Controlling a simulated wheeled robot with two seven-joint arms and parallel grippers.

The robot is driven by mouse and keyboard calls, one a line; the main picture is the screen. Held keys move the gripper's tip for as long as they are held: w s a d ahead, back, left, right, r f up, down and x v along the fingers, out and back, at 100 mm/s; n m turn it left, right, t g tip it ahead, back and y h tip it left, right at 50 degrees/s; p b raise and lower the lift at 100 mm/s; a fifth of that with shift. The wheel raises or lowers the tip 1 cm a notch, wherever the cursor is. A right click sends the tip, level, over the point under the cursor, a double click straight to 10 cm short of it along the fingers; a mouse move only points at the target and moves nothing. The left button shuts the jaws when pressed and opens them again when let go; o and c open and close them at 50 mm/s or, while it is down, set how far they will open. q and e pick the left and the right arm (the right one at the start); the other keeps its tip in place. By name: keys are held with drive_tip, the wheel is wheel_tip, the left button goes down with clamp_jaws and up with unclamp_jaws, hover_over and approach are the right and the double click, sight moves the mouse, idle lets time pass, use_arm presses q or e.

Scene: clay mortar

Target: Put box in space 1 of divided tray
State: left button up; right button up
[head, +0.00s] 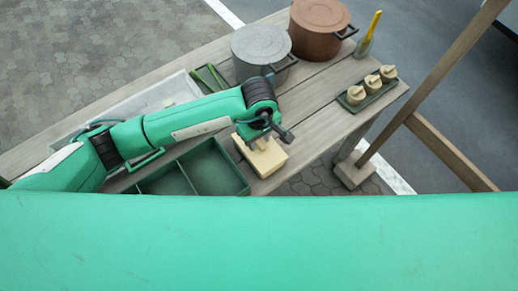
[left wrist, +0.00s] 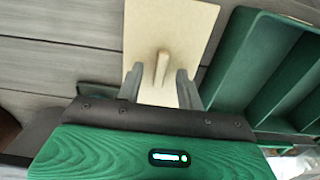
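The box (head: 270,162) is pale beige with a flat top and stands on the table near its front edge. In the left wrist view the box (left wrist: 190,35) shows a small upright handle. My left gripper (head: 266,141) is over the box, pointing down. In the left wrist view my left gripper (left wrist: 160,76) is open, with a finger on each side of the handle and gaps between. The divided tray (head: 249,188) is dark green, left of the box, its compartments looking empty; it also shows at the right of the left wrist view (left wrist: 238,50). My right gripper is out of view.
A grey pot (head: 262,50) and a brown pot (head: 320,28) stand at the back. A small green tray (head: 347,105) with three beige lidded jars is at the right. A white tray (head: 120,108) lies behind my left arm. A wooden post (head: 430,85) rises at right.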

use_arm(q)
clamp_jaws()
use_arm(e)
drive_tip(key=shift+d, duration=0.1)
use_arm(q)
drive_tip(key=shift+r, duration=0.1)
wheel_tip(320, 180, up, 20)
drive_tip(key=b, duration=0.4)
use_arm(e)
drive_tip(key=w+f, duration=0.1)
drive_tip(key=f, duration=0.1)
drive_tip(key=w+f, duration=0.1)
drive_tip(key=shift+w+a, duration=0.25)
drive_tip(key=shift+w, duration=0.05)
